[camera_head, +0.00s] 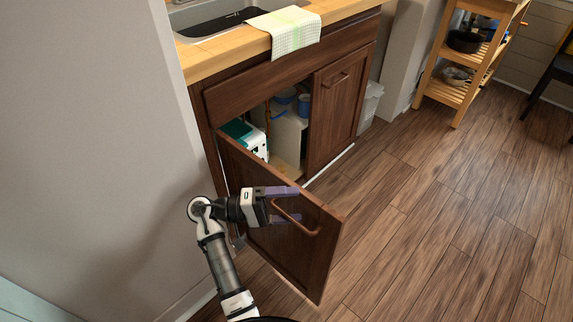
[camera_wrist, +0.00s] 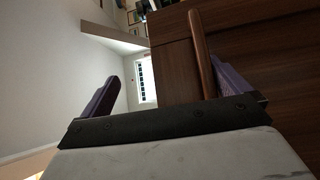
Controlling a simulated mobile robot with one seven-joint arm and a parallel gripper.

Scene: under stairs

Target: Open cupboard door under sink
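The left cupboard door (camera_head: 305,262) under the sink is dark brown wood and stands wide open, swung out toward me. Its curved brown handle (camera_head: 303,231) is on its outer face near the free edge. My gripper (camera_head: 293,205) is at the handle, with its two purple fingers spread apart. In the wrist view the handle (camera_wrist: 202,55) shows between the fingers, close to the right finger. I cannot tell whether they touch. The right cupboard door (camera_head: 336,108) is closed.
The open cupboard shows a white and teal box (camera_head: 246,136) and blue items (camera_head: 304,105) inside. A sink with a checked towel (camera_head: 286,30) is above. A grey wall (camera_head: 100,130) is close on the left. A wooden shelf cart (camera_head: 468,60) stands at the back right. The floor (camera_head: 450,220) on the right is clear.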

